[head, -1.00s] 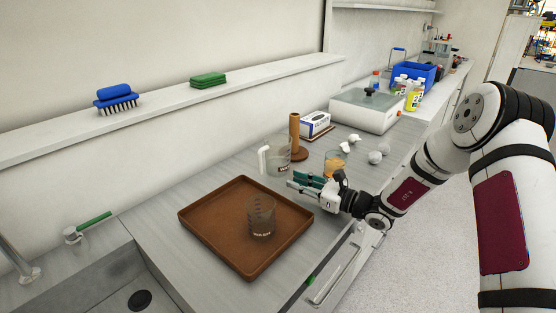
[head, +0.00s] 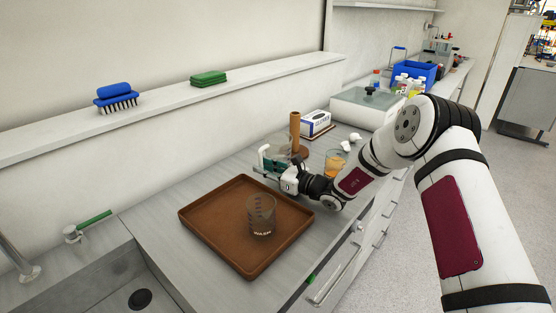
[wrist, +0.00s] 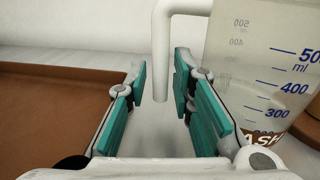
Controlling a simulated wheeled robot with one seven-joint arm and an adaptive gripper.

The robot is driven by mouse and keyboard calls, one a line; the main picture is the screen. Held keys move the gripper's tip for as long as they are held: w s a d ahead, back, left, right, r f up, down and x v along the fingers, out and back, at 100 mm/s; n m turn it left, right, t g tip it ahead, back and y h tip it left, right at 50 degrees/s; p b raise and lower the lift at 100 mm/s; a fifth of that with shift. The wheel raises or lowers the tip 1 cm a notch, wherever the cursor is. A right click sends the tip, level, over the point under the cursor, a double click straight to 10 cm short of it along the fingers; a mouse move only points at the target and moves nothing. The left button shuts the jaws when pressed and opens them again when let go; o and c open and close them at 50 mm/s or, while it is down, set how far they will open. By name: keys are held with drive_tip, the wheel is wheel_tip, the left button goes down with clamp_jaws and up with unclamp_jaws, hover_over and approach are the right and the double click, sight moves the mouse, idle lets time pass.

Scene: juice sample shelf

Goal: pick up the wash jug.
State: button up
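The wash jug (wrist: 265,65) is a clear jug with blue volume marks and a label ending in "ASH", at the right of the wrist view. Its white handle (wrist: 161,55) hangs down on the jug's left side, with its lower end between my fingers. My gripper (wrist: 162,85) is open, with one green-padded finger on each side of the handle; a clear gap shows on both sides. In the head view my gripper (head: 270,162) is in front of the jug (head: 279,146) and hides much of it.
A brown tray (head: 205,222) holds a clear beaker (head: 261,212), also with a "WASH" label. A brown post (head: 295,130) stands close behind the jug.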

drive_tip(key=shift+w+a, duration=0.35)
drive_tip(key=shift+a, duration=0.15)
clamp_jaws()
